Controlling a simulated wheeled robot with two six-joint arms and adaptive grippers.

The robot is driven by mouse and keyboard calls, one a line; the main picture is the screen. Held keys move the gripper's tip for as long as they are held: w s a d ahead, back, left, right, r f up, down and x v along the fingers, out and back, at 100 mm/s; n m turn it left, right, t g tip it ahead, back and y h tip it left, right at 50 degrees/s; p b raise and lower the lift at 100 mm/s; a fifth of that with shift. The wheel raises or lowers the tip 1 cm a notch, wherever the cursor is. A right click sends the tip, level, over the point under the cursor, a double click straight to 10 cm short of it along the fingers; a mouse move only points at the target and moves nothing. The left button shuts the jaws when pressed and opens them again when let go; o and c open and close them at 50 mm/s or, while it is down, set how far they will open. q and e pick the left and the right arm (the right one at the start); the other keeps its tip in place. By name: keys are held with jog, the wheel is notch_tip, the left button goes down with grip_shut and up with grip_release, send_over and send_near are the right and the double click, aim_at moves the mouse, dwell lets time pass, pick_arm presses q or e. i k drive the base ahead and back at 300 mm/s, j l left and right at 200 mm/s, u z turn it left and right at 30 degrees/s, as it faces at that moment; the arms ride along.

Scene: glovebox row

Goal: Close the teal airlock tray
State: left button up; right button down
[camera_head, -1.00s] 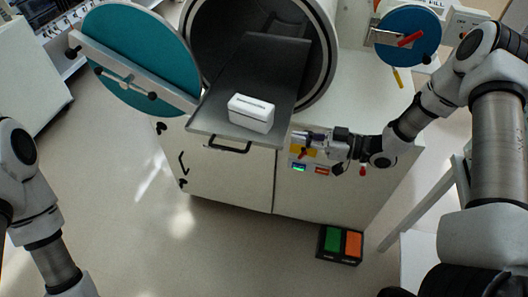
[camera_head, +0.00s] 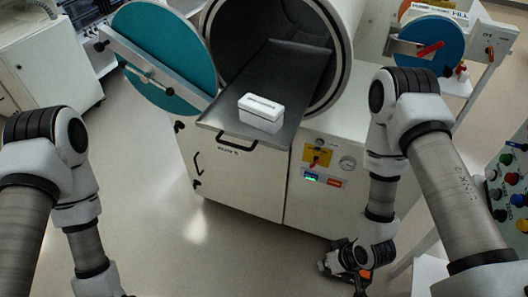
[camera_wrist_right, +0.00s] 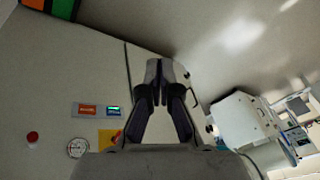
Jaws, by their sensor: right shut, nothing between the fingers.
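The dark airlock tray (camera_head: 285,72) sticks out of the round chamber with the teal door (camera_head: 165,50), which stands open at its left. A white box (camera_head: 261,112) with a printed lid rests on the tray. The tray's black front handle (camera_head: 236,143) is clear. My right gripper (camera_head: 326,264) is low in front of the cabinet, below and right of the tray, and apart from it. In the right wrist view its fingers (camera_wrist_right: 158,78) are together with nothing between them. My left arm shows at the left, its gripper out of frame.
The cabinet front (camera_head: 240,180) has a small panel with a gauge (camera_head: 347,164). A pedal box (camera_wrist_right: 62,8) with green and orange parts lies near my right gripper. A blue round door (camera_head: 430,45) is at the right. Open floor lies in front.

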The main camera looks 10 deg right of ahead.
aim_at(287, 74)
jog(key=i+j+z, duration=0.25)
jog(key=j, duration=0.45)
jog(key=j+z, duration=0.25)
jog(key=j, duration=0.4)
jog(key=k, duration=0.05)
